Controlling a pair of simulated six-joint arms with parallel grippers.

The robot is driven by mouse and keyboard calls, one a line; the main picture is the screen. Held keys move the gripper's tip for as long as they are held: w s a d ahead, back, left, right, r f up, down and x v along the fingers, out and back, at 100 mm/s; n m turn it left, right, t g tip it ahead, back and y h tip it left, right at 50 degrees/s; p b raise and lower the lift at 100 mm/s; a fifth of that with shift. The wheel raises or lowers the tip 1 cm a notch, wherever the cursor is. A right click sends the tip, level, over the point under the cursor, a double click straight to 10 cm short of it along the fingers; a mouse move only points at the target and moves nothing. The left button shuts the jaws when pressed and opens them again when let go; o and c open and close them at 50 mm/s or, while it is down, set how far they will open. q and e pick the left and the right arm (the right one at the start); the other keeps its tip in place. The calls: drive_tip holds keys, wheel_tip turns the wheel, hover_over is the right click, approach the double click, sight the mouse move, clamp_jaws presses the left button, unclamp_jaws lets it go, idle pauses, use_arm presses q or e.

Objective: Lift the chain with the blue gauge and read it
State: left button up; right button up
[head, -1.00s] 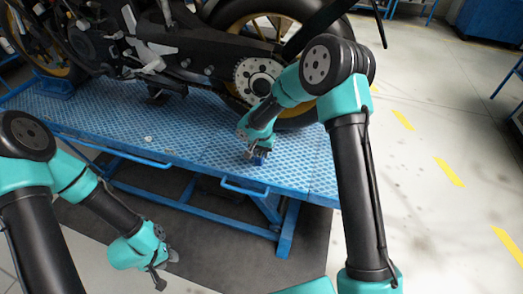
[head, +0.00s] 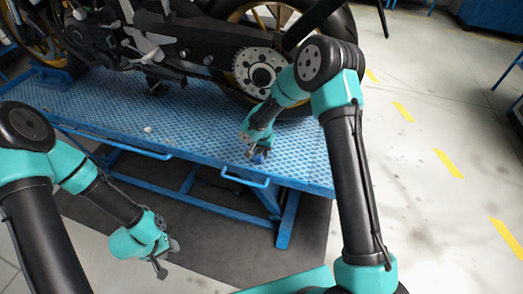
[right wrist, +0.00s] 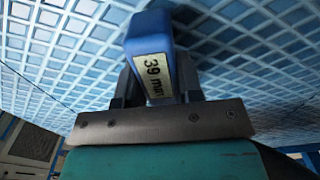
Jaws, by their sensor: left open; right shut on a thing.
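The chain's run is dark and hard to make out beside the rear sprocket (head: 258,70) of the motorcycle. My left gripper (head: 163,262) is open and empty, low in front of the platform.
The blue patterned platform (head: 120,110) carries the motorcycle (head: 180,40). A handle (head: 245,179) sticks out from its front edge. A small pale object (head: 148,129) lies on the platform. Open floor with yellow marks (head: 448,163) is at right.

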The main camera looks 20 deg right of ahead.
drive_tip(key=shift+f, duration=0.5)
idle(0.5)
drive_tip(key=o, duration=1.1)
drive_tip(key=shift+r, duration=0.1)
wheel_tip(320, 180, up, 17)
drive_tip(key=shift+r, duration=0.1)
idle(0.3)
